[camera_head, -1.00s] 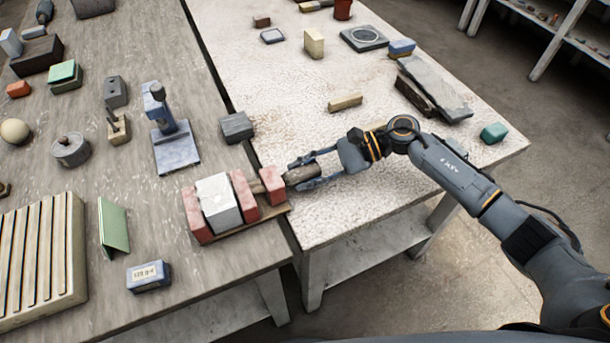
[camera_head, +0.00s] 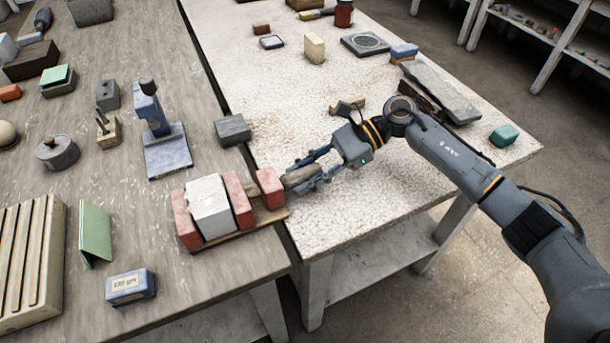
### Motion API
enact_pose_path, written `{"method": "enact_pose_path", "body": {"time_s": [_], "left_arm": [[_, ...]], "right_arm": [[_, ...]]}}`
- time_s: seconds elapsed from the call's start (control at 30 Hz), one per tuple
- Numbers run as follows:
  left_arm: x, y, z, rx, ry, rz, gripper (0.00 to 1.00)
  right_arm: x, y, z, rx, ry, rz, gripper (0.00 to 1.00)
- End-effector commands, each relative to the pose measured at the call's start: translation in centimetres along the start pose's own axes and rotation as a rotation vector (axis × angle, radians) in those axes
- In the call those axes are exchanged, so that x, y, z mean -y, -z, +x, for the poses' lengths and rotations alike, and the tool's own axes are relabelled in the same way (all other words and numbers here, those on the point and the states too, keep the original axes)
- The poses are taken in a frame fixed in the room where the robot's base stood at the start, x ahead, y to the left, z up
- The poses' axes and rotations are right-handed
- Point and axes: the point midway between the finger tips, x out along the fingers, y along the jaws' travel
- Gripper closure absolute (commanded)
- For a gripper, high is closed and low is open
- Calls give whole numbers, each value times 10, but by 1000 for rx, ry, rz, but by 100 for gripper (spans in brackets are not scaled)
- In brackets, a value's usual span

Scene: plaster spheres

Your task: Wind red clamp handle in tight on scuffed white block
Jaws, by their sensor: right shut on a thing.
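The red clamp (camera_head: 184,222) lies on a wooden base at the right edge of the left bench. The scuffed white block (camera_head: 209,207) sits between its left jaw and its middle red jaw (camera_head: 238,199). Any small gap at the block's faces is too fine to tell. A red end piece (camera_head: 270,188) stands to the right, apart from the middle jaw. The brownish, round clamp handle (camera_head: 297,177) sticks out right of the end piece. My right gripper (camera_head: 302,178) is shut on this handle, its fingers along both sides. My left gripper is not in view.
A grey block (camera_head: 233,130) and a blue stand (camera_head: 168,152) are behind the clamp. A green plate (camera_head: 95,232) and a labelled blue box (camera_head: 131,286) are to its left. The right bench's front is clear.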

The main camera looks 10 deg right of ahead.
Motion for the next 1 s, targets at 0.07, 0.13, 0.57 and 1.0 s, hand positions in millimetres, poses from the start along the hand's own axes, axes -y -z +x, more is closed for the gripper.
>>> {"method": "enact_pose_path", "body": {"time_s": [0.07,0.13,0.57,1.0], "left_arm": [[0,0,0,0,0,0,60],[0,0,0,0,0,0,60],[0,0,0,-1,0,0,60],[0,0,0,0,0,0,60]], "right_arm": [[1,-1,0,3,4,3,100],[1,-1,0,3,4,2,100],[1,0,0,1,3,0,44],[2,0,-46,-1,6,1,44]]}}
